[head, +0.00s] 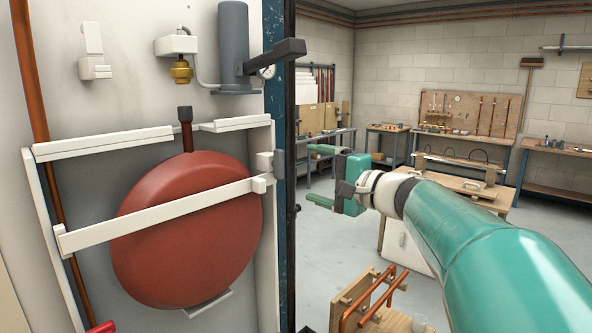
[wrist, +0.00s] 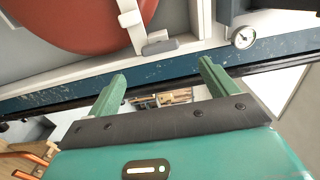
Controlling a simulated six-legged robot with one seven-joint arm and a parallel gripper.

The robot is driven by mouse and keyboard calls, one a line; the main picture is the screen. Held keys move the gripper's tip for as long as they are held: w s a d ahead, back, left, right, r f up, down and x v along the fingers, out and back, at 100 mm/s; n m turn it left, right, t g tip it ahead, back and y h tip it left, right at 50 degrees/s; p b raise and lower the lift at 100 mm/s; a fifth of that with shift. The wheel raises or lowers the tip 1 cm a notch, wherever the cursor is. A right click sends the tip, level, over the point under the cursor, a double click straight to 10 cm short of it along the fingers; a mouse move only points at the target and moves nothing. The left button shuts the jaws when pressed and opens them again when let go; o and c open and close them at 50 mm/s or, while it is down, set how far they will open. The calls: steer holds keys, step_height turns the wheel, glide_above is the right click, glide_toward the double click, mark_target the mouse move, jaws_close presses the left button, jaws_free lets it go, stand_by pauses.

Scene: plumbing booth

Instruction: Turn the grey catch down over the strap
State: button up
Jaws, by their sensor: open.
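The white strap (head: 165,215) runs across the front of the round red vessel (head: 185,225), its right end near the right side of the frame. The small grey catch (head: 279,163) sits beside a white block at that right side, just above the strap's end. It does not appear to lie across the strap. In the wrist view the grey catch (wrist: 160,46) shows beyond my fingertips, close to the end of the strap (wrist: 130,17). My gripper (head: 312,174) is open and empty, to the right of the catch and apart from it.
A blue post (head: 280,225) edges the panel between my gripper and the vessel. A grey cylinder (head: 233,50) with a dark arm and a gauge (wrist: 243,37) is above. Copper pipes on a wooden stand (head: 375,300) are low down.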

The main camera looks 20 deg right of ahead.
steer(key=shift+v, duration=2.15)
steer(key=shift+a, duration=0.1)
